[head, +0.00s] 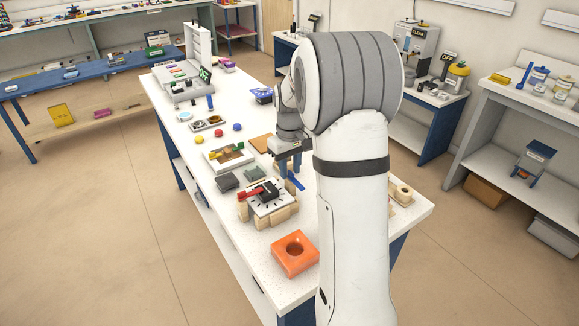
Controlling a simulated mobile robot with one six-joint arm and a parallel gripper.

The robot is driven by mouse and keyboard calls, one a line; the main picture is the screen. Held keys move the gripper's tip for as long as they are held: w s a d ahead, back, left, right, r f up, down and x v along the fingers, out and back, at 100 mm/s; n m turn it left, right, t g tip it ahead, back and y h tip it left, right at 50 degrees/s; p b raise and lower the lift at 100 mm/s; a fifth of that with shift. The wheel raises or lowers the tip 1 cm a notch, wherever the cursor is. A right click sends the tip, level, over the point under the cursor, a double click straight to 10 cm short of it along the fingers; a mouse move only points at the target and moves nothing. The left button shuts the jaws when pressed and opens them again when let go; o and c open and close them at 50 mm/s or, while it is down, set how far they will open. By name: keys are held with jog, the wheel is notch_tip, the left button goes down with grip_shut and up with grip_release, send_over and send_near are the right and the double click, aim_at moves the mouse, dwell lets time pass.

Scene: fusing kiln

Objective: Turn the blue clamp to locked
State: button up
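The blue clamp (297,184) seems to be the small blue bar on the white work table, just right of a pale plate with a red handle (252,193). My gripper (290,172) points down from my arm just above and behind the blue bar. The fingertips are small and partly overlap the blue bar in the picture. I cannot tell whether they touch it or how far apart they are. My arm hides the table to the right of the bar. No lock marking is legible.
Pale wooden blocks (282,214) surround the plate's base. An orange block with a round hole (295,254) sits nearer the front. Dark grey blocks (227,182) and a tray of coloured pieces (213,163) lie to the left.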

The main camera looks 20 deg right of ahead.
grip_shut()
jog(key=shift+a, duration=0.1)
